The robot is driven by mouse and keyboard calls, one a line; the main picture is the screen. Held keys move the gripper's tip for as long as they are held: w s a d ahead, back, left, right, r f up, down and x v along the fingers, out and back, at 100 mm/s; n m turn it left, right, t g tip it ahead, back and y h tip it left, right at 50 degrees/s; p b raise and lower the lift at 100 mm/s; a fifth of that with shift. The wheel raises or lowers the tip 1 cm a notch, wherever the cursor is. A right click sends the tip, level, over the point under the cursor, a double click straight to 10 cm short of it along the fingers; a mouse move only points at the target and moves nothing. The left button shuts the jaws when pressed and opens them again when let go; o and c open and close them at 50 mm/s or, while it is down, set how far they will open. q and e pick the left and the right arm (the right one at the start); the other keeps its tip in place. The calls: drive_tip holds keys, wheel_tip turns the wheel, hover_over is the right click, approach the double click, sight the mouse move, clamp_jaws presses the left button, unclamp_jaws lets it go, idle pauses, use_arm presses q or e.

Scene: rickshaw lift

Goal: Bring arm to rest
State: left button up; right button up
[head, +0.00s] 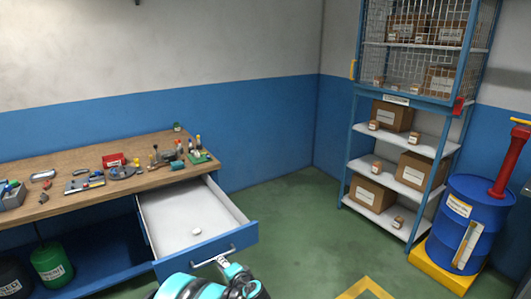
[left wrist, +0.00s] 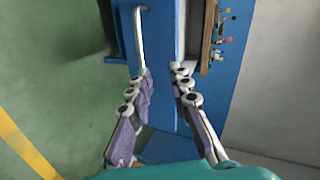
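My left arm comes in at the bottom of the head view, with its left gripper (head: 222,263) close in front of the open drawer's (head: 172,211) blue front. In the left wrist view the two fingers of this gripper (left wrist: 162,78) are apart, with the blue drawer front (left wrist: 163,45) showing between and beyond them. The silver drawer handle (left wrist: 140,40) lies by the left fingertip; I cannot tell whether they touch. No object shows between the fingers. My right gripper is in neither view.
A shelf (head: 400,147) with boxes and a blue barrel (head: 468,220) stand at right. Green floor (head: 285,215) between them is clear.

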use_arm(q)
drive_tip(key=s+a+r+n+g+h, duration=0.2)
drive_tip(key=s+r+n, duration=0.1)
drive_tip(key=s+r, duration=0.4)
drive_tip(key=s+a+r+n+g+h, duration=0.1)
drive_tip(key=s+a+r+n+h, duration=0.2)
drive_tip(key=s, duration=0.6)
drive_tip(key=s+d+n+g+h, duration=0.1)
drive_tip(key=s+d+n+h, duration=0.1)
drive_tip(key=s, duration=1.6)
drive_tip(key=shift+d+r+n+h, duration=0.45)
drive_tip(key=shift+d+n, duration=0.15)
drive_tip(key=shift+d, duration=0.1)
